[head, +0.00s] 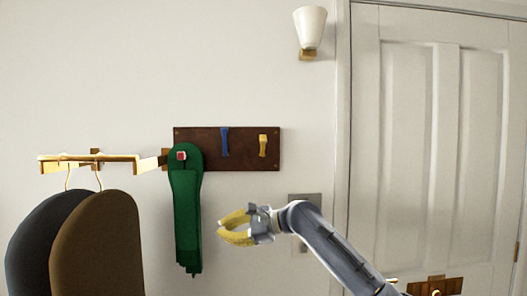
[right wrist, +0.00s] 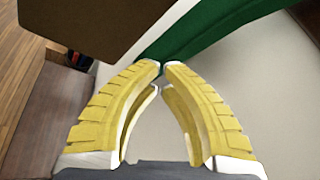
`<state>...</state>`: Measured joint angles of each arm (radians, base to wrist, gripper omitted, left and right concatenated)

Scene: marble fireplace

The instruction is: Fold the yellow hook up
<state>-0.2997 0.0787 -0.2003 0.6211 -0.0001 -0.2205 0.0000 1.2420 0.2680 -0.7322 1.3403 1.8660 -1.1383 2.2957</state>
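The small yellow hook (head: 262,145) is on the right part of a dark brown wall board (head: 240,160). It looks short and upright against the board; its exact fold angle is too small to tell. My right gripper (head: 220,227), with yellow fingers, is below and left of the hook, beside the lower part of the green scarf and apart from the hook. In the right wrist view its fingertips (right wrist: 162,66) come together with nothing visible held between them. The hook does not show in the right wrist view. My left gripper is not in view.
A blue hook (head: 224,141) is left of the yellow one. A green scarf (head: 187,215) hangs from a red hook (head: 181,155). A brass rail (head: 120,158) holds dark and brown garments (head: 100,245) at left. A wall lamp (head: 310,28) and white door (head: 430,150) are right.

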